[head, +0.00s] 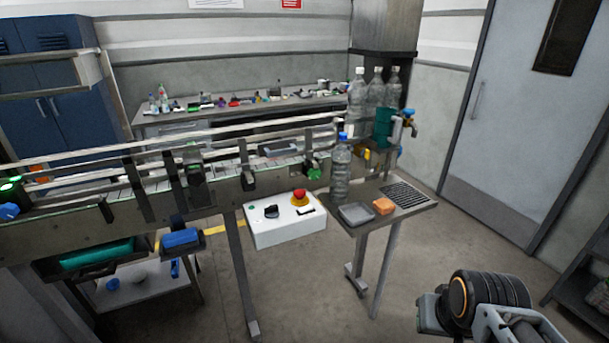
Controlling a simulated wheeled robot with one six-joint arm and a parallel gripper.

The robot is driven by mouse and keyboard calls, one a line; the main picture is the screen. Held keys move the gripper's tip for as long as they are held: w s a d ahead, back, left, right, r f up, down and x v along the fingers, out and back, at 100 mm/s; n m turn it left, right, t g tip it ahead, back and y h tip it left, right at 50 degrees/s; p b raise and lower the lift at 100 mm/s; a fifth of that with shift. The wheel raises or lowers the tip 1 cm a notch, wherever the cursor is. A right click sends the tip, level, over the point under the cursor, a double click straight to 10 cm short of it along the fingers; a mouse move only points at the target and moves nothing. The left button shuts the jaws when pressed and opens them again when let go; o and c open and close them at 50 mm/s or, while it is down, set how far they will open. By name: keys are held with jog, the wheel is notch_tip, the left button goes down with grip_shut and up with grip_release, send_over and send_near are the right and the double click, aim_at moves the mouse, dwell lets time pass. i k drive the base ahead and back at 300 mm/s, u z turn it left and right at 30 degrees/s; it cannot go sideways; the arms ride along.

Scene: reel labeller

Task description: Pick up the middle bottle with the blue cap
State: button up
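A clear plastic bottle with a blue cap (341,172) stands upright on the small side table (408,214) at the right end of the conveyor. It is the only bottle nearby whose blue cap I can make out. Several clear bottles with whitish caps (376,90) stand close together behind it, farther back. Part of my own arm shows at the lower right, well apart from the bottle. My gripper's fingers cannot be seen.
A green container (383,129) stands behind. The floor in front is clear.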

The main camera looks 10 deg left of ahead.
aim_at(341, 156)
jog(key=u, duration=0.7)
jog(key=i, duration=0.65)
jog(key=u, duration=0.4)
